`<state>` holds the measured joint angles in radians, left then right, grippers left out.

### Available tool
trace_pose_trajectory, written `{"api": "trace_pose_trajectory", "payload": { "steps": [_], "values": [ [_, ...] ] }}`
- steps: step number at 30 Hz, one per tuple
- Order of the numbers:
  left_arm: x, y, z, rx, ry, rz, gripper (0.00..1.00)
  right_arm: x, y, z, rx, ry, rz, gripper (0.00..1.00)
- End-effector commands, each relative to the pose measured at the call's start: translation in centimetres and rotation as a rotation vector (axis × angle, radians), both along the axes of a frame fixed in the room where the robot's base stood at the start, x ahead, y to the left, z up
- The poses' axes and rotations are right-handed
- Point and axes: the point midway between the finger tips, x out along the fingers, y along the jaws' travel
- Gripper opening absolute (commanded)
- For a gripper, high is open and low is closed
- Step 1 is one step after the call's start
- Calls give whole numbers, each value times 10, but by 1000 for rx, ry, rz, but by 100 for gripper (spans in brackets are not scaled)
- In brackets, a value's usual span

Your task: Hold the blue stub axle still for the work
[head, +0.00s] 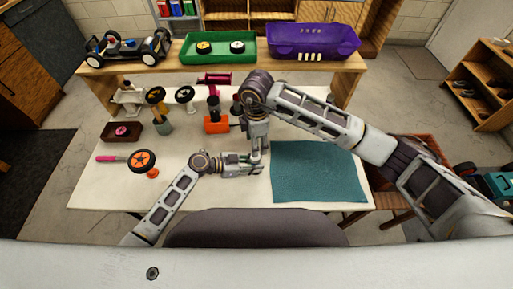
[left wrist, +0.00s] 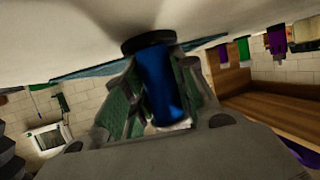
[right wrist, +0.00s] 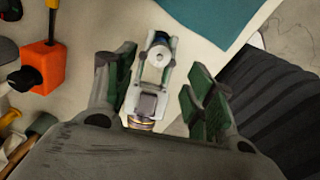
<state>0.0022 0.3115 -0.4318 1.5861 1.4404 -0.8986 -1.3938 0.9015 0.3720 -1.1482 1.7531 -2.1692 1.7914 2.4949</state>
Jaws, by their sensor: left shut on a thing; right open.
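The blue stub axle (left wrist: 163,85) is a blue cylinder with a dark round flange at one end, between the green-padded fingers of my left gripper (left wrist: 158,95). My left gripper also shows in the head view (head: 257,167), shut on the axle above the table, left of the teal mat. In the head view the axle is too small to make out. In the right wrist view the axle shows end-on (right wrist: 158,54), its pale round face towards the camera. My right gripper (right wrist: 158,78) is open and empty, pointing down over the left gripper, its fingers apart on either side.
The teal mat (head: 318,172) lies bare at the table's right. An orange tool block (head: 216,124), an orange wheel (head: 142,161) and a dark box (head: 121,132) stand to the left. A green tray (head: 219,56), purple bin (head: 312,40) and car (head: 128,47) sit on the back shelf.

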Motion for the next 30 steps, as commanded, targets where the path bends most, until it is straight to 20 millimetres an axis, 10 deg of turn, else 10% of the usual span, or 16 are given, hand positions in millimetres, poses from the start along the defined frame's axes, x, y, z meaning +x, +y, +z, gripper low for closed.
{"api": "trace_pose_trajectory", "payload": {
  "steps": [10, 25, 26, 30],
  "values": [
    [0, 0, 0, 0, 0, 0, 1, 0, 0, 38, 1, -1, 0, 54],
    [0, 0, 0, 0, 0, 0, 1, 0, 0, 42, 0, 0, 0, 54],
    [0, 0, 0, 0, 0, 0, 29, 0, 0, 42, 0, 0, 0, 54],
    [0, 0, 0, 0, 0, 0, 47, 0, 0, 42, 0, 0, 0, 54]
  ]
}}
